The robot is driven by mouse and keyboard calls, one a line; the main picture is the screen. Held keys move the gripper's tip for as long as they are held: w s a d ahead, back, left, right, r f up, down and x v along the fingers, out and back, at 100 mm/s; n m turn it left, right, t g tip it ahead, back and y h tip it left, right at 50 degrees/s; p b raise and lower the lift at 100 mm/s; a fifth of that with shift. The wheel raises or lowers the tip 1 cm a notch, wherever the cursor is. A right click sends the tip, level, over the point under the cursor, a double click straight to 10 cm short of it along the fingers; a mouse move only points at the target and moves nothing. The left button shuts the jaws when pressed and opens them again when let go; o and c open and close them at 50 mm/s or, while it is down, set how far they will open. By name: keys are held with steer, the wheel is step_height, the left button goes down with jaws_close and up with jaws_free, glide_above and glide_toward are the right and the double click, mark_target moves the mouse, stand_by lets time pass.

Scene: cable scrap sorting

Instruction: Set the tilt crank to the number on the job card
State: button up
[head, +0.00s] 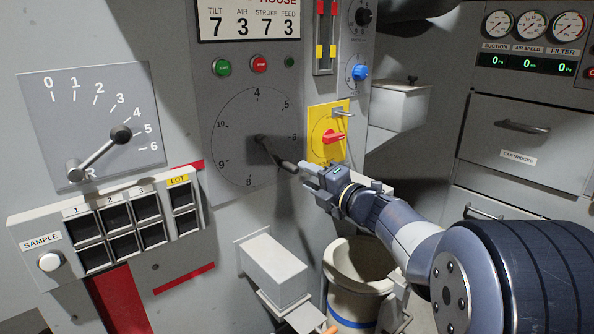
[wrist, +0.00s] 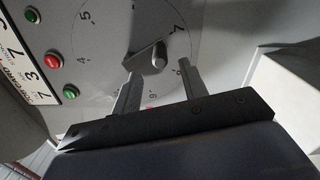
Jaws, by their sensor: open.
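The round dial (head: 229,121) on the grey machine panel carries numbers including 4, 5, 6, 8, 9 and 10. No name for it is readable. Its dark crank (head: 274,152) points down and right, between 6 and 8; 7 is hidden there in the head view. The job card (head: 252,17) reads TILT 7, AIR 3, STROKE 7, FEED 3. My gripper (head: 305,169) is open at the crank's handle end. In the wrist view the crank handle (wrist: 158,58) shows just beyond and between the open fingertips (wrist: 159,68); contact cannot be told.
At left, a lever (head: 99,154) stands on a 0-to-6 scale near 4. A yellow plate with a red switch (head: 333,137) is close to my gripper. Below are a grey box (head: 272,268) and a bucket (head: 348,299). A sample rack (head: 121,213) is lower left.

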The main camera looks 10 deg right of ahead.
mark_target(296, 172)
steer(key=v, duration=0.4)
steer(key=x, duration=1.1)
steer(key=shift+b, duration=0.3)
steer(key=shift+s, duration=0.1)
